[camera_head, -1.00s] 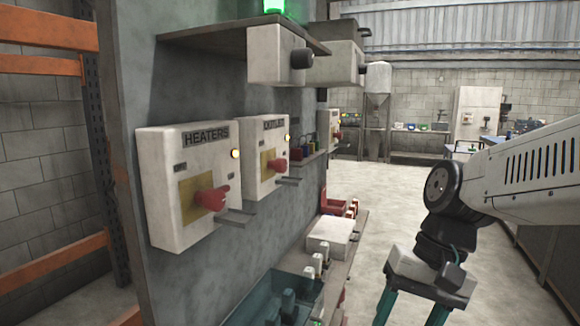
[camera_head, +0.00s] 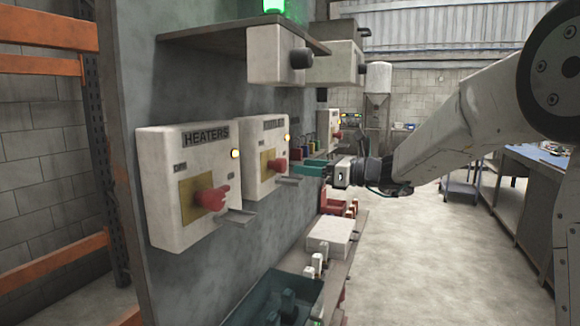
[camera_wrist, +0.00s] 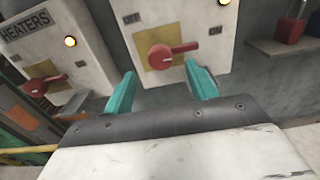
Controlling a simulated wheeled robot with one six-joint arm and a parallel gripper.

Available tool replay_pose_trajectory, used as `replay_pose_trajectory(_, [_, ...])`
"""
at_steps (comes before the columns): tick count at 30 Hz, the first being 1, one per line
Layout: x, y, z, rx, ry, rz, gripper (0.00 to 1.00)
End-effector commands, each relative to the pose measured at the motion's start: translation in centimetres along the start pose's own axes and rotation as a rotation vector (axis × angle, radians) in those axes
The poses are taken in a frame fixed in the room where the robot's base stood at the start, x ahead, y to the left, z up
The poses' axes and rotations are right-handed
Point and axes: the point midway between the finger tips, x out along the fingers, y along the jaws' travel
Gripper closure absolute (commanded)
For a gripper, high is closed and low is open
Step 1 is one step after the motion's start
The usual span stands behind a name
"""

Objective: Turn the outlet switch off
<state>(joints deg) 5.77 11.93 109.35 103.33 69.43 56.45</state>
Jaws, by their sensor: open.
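The outlet box (camera_head: 263,158) is a white box on the grey panel, right of the heaters box (camera_head: 187,185). Its red switch handle (camera_head: 277,165) sits on a yellow plate, with a lit amber lamp above. In the wrist view the red handle (camera_wrist: 168,54) points to the right, lying roughly level. My gripper (camera_head: 308,168) has teal fingers and is just right of the outlet box. In the wrist view my gripper (camera_wrist: 162,90) is open, its fingers spread below the handle and pointing toward the box. No contact with the handle shows.
The heaters box has its own red handle (camera_head: 211,199) and lit lamp. A grey shelf (camera_head: 243,36) with white boxes juts out above. Below are a teal bin (camera_head: 262,296) and a white box (camera_head: 333,233).

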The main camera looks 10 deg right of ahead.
Motion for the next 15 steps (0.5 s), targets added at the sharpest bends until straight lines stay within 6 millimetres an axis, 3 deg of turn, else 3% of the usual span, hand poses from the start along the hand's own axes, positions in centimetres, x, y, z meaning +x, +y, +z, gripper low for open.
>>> replay_pose_trajectory(6, [3.7, 0.1, -0.1, -0.001, 0.001, 0.004, 0.43])
replay_pose_trajectory(15, [5.6, 0.1, -0.1, -0.003, 0.002, 0.002, 0.43])
